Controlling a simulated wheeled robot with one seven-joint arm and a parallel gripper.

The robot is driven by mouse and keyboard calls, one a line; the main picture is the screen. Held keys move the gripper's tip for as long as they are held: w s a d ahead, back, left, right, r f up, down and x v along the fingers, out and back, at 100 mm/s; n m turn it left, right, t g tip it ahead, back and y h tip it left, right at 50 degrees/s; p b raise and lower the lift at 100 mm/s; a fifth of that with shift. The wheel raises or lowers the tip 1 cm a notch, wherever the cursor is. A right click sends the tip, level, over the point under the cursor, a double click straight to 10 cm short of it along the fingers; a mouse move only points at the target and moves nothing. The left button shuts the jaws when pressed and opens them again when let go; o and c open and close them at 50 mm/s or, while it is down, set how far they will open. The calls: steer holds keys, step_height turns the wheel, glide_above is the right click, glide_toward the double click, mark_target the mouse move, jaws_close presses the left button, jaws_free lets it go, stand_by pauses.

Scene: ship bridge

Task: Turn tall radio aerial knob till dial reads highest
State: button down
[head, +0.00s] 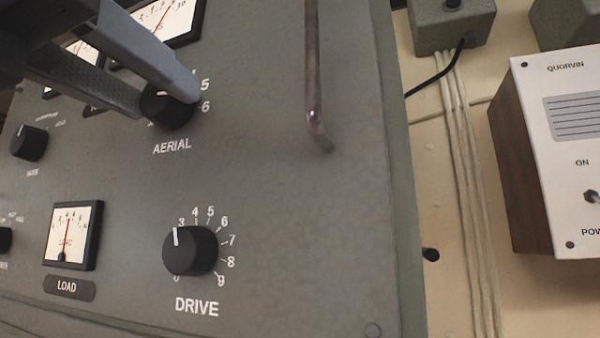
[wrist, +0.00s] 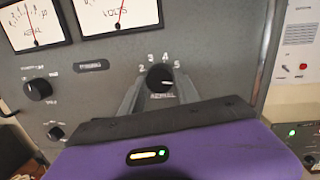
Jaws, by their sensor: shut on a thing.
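The black AERIAL knob (head: 168,112) is on the grey radio panel, with 5 and 6 of its scale showing in the head view. My gripper (head: 166,104) is shut on this knob, one finger on each side. The knob (wrist: 160,77) also shows between the fingers in the wrist view, below the numbers 2 to 5. I cannot read its pointer surely. A meter (wrist: 34,22), its label seeming to read AERIAL, is at the wrist view's top left; its needle leans slightly left of upright. In the head view my arm partly covers the upper meters.
The VOLTS meter (wrist: 118,12) is above the knob. The DRIVE knob (head: 190,251) and LOAD meter (head: 74,235) are below. A vertical metal handle (head: 312,70) stands out to the right. A white-faced QUORVIN box (head: 560,150) is beyond the panel edge.

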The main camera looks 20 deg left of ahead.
steer(key=c, duration=0.9)
jaws_free()
steer(key=s, duration=0.2)
steer(key=s+b, duration=0.1)
steer(key=s, duration=0.2)
steer(key=s+b, duration=0.1)
steer(key=s, duration=0.2)
steer(key=shift+f, duration=0.35)
